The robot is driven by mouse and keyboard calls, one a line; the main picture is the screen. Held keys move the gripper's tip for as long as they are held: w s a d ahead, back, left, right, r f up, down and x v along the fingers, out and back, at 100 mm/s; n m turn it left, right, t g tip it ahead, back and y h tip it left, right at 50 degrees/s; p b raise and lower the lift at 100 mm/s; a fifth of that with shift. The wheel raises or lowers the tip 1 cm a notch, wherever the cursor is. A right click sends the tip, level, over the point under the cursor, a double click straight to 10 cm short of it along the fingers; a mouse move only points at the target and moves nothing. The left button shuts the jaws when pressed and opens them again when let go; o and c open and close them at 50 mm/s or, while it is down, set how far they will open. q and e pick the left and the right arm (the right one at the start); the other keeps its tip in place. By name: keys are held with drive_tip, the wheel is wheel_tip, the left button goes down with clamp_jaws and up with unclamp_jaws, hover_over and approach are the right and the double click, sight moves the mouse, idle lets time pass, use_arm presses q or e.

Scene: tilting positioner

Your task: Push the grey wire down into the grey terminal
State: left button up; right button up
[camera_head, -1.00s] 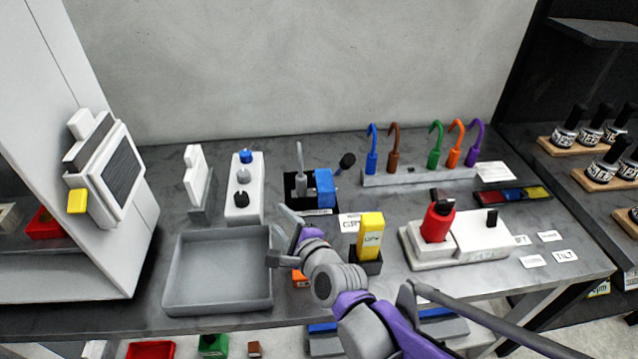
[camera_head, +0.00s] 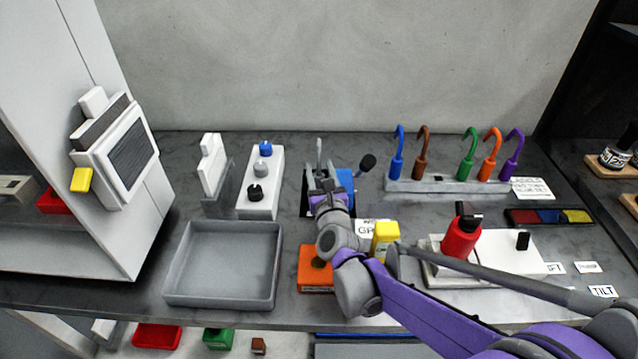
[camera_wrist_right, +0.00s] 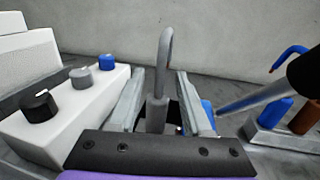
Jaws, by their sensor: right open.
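The grey wire (camera_head: 319,152) stands upright with a hooked top at the back middle of the bench. In the right wrist view the grey wire (camera_wrist_right: 165,55) rises between the fingers, with a thicker grey lower part. My right gripper (camera_head: 323,188) is in front of it; in the wrist view the right gripper (camera_wrist_right: 158,100) is open, with one finger on each side of the wire and visible gaps. The wire's foot stands over a dark base beside a blue block (camera_head: 346,180). The grey terminal cannot be clearly made out; the gripper covers that area. My left gripper is not in view.
A white box with blue, grey and black knobs (camera_head: 268,192) stands left of the gripper. A black-headed lever (camera_head: 366,162) is close on the right. A rack of coloured wires (camera_head: 440,184) stands further right. A grey tray (camera_head: 180,290) is at front left.

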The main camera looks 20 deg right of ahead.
drive_tip(key=w, duration=0.4)
drive_tip(key=shift+w+d, duration=0.2)
drive_tip(key=shift+w, duration=0.05)
clamp_jaws()
idle(1.1)
